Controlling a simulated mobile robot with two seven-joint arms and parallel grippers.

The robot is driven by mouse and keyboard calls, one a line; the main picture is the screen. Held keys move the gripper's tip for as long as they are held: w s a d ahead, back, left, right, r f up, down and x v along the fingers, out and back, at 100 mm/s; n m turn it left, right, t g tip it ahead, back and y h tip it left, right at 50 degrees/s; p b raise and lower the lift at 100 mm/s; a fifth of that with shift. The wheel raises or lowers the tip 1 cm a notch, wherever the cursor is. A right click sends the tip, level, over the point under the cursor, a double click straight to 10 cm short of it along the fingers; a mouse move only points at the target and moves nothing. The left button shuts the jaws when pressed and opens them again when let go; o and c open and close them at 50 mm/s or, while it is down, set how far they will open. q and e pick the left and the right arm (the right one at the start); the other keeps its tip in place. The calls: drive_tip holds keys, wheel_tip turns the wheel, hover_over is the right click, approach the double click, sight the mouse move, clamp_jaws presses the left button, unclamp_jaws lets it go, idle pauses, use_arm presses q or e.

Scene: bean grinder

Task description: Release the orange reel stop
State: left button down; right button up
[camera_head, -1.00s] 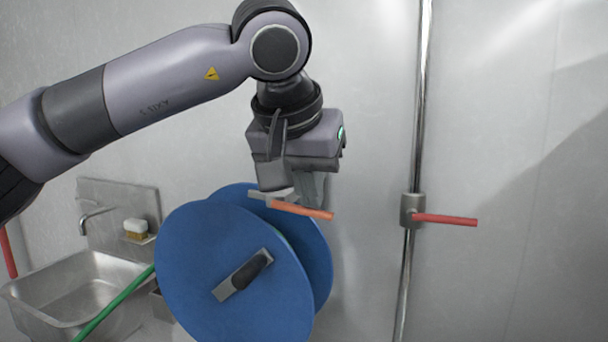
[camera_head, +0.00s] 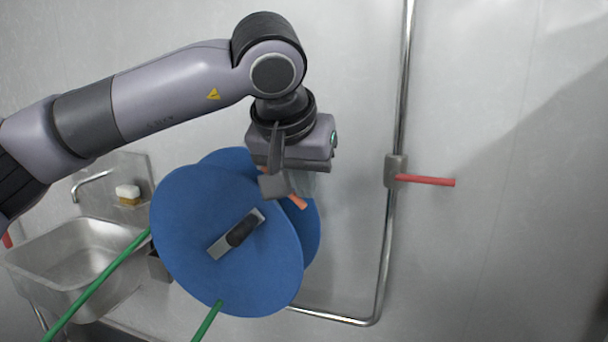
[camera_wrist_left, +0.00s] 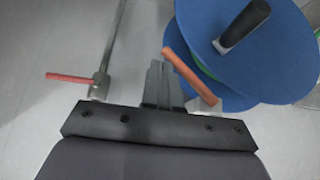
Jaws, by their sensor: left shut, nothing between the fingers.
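The blue hose reel (camera_head: 200,205) stands in front of the wall with a black handle on a grey bar (camera_head: 235,235) on its near face. The orange reel stop (camera_head: 297,201) shows at the reel's upper right, sloping down to the right; part of it is hidden. In the left wrist view the orange stop (camera_wrist_left: 188,76) runs from beside the fingertips to a pale bracket. My left gripper (camera_wrist_left: 158,66) is shut and empty, its fingers right beside the stop's free end; I cannot tell whether they touch. My right gripper is not in view.
A steel pipe with a red-handled valve (camera_head: 425,180) runs down the wall at right. A steel sink (camera_head: 75,265) with a tap and a brush (camera_head: 128,194) is at left. A green hose (camera_head: 95,290) crosses in front of the sink. Open floor is not seen.

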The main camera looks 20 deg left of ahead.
use_arm(q)
drive_tip(key=shift+r, duration=0.15)
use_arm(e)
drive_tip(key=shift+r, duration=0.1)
use_arm(q)
drive_tip(key=shift+r+p, duration=0.7)
drive_tip(key=shift+p, duration=0.1)
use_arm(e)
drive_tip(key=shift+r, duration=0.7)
